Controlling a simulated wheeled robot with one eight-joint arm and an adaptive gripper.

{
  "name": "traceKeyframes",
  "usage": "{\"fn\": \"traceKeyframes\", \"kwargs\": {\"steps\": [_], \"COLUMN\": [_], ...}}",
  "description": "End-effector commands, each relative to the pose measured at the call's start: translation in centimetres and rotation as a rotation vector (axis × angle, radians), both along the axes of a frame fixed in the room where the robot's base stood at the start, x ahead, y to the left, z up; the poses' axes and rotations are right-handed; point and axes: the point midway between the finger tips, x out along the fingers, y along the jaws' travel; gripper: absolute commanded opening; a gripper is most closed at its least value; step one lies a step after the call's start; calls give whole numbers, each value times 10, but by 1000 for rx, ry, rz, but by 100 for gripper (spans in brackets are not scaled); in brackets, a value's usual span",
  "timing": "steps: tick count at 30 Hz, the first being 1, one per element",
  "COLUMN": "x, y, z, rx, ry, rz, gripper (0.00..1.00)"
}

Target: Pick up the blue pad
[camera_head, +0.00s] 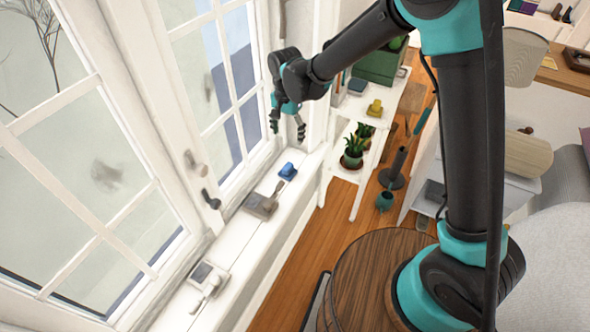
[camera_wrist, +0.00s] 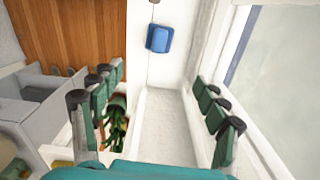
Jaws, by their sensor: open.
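The blue pad (camera_head: 287,170) is a small blue block lying on the white window sill, near the sill's far end in the head view. In the wrist view the blue pad (camera_wrist: 160,38) lies on the white sill at the top centre, beyond the fingertips. My gripper (camera_head: 287,128) is above the sill and a little above the pad, fingers pointing down. In the wrist view my gripper (camera_wrist: 160,100) has its fingers spread wide with nothing between them. The pad is apart from the fingers and fully visible.
A grey-brown object (camera_head: 262,205) lies on the sill just nearer than the pad, and a white device (camera_head: 207,280) lies further along. The window frame (camera_head: 150,190) borders the sill on the left. A white shelf with potted plants (camera_head: 352,152) stands to the right.

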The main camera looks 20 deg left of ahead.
Motion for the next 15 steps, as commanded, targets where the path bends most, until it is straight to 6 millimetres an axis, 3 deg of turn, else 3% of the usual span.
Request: {"fn": "traceKeyframes", "kwargs": {"steps": [15], "x": [0], "y": [-1], "z": [-97], "rx": [1], "ry": [0], "rz": [0], "gripper": [74]}}
